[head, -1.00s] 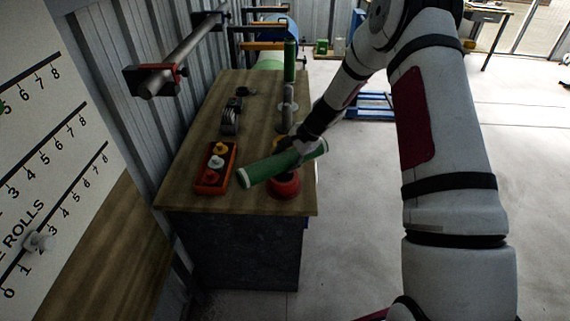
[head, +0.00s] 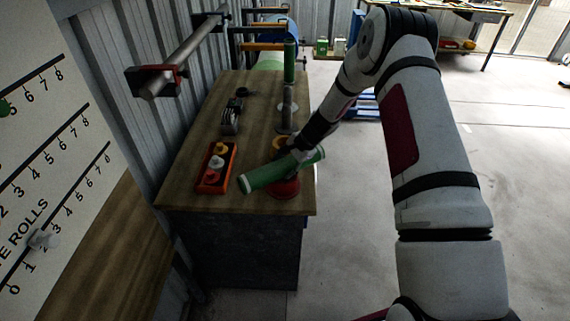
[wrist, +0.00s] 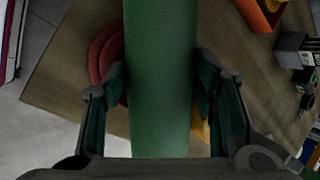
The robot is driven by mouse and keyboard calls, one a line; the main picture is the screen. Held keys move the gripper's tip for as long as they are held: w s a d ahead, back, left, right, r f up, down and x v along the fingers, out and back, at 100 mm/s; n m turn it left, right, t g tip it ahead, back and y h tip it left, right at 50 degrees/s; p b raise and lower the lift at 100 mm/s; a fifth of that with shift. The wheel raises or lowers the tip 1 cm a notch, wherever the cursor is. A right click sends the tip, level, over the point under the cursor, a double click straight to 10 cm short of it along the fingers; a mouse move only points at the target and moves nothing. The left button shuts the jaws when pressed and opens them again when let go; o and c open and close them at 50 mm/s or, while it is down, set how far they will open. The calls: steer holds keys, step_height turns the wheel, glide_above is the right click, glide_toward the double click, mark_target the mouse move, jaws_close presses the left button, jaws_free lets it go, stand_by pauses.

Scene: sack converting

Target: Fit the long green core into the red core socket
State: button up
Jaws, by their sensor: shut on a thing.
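The long green core (head: 272,175) is held by my gripper (head: 304,155) near its right part. It lies tilted, close to level, above the near end of the bench. In the wrist view the green core (wrist: 160,80) runs between the two fingers of my gripper (wrist: 160,92). The red core socket (head: 286,189) stands on the bench under the core, partly hidden by it. In the wrist view the red socket (wrist: 104,54) shows to the left of the core, and the core is not in it.
An orange tray (head: 232,166) with small coloured parts stands left of the core on the wooden bench (head: 200,120). A yellow socket (head: 279,143) is behind the core. Another upright green core (head: 289,62) stands on a post farther back. A dark device (head: 230,121) sits beyond the tray.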

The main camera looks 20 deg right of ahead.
steer(key=o, duration=1.6)
steer(key=shift+f, duration=0.2)
steer(key=shift+c, duration=0.2)
steer(key=shift+r, duration=0.1)
steer(key=shift+r, duration=0.3)
steer(key=v, duration=1.2)
steer(key=s+a+r+n+h, duration=0.1)
steer(key=s+a+r+n, duration=0.25)
steer(key=s+r, duration=0.5)
steer(key=s+a+r+n+h, duration=0.15)
steer(key=s+r+n, duration=0.3)
steer(key=r, duration=0.75)
steer(key=s+r+n+t+h, duration=0.1)
steer(key=s+r+n, duration=0.2)
steer(key=s, duration=0.8)
steer(key=s+r+n+t+h, duration=0.1)
steer(key=s+r+n, duration=0.2)
steer(key=s, duration=0.9)
steer(key=shift+r+b, duration=0.45)
steer(key=shift+r, duration=0.3)
